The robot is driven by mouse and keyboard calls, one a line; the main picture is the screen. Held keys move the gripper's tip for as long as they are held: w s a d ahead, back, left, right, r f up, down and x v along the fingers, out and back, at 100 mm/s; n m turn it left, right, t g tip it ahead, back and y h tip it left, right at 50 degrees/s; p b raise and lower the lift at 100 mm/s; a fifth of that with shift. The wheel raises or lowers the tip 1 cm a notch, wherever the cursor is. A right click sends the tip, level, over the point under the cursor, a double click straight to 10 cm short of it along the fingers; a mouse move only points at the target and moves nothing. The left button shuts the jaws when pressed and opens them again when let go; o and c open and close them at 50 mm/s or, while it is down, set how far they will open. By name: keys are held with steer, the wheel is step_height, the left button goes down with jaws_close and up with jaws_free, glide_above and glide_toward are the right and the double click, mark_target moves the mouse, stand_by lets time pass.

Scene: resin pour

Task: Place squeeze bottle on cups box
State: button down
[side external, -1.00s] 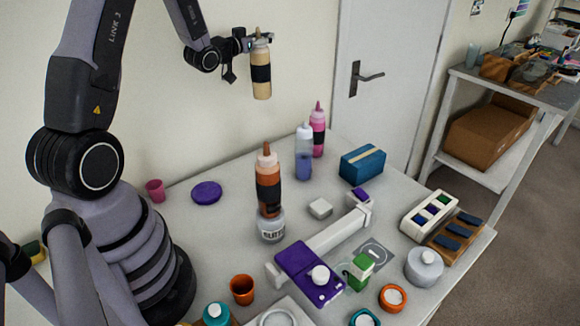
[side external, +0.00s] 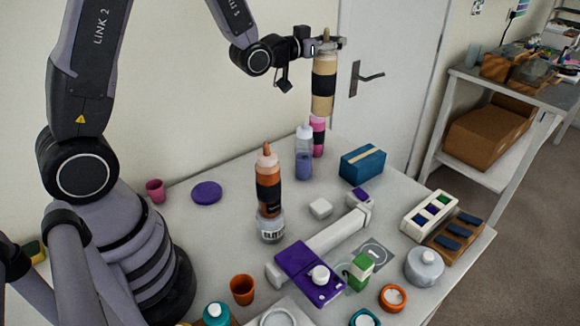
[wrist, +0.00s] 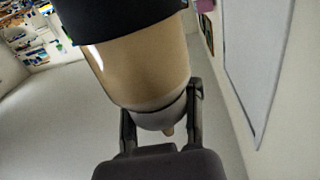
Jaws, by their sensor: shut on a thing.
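The squeeze bottle (side external: 323,92) is tan with a black band and a brown tip. It hangs upright, tip up, above the back of the table in the side view. My gripper (side external: 326,43) is shut on it near its top, just under the tip. In the wrist view my gripper's fingers (wrist: 160,108) close on both sides of the neck of the bottle (wrist: 145,65). A blue box with a tan stripe (side external: 362,164), likely the cups box, stands on the table, lower and to the right. No lettering on it can be read.
A pink bottle (side external: 318,140), partly hidden behind the held bottle, and a clear bottle with purple liquid (side external: 303,165) stand left of the box. An orange-brown bottle (side external: 268,195) stands nearer the front. A white-and-purple device (side external: 328,236) lies in front of the box.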

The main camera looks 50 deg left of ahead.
steer(key=w+d+f, duration=0.1)
steer(key=w+f, duration=1.3)
steer(key=f, duration=0.4)
steer(key=shift+d, duration=0.15)
steer(key=shift+f, duration=0.1)
steer(key=c, duration=0.7)
jaws_free()
steer(key=shift+s, duration=0.1)
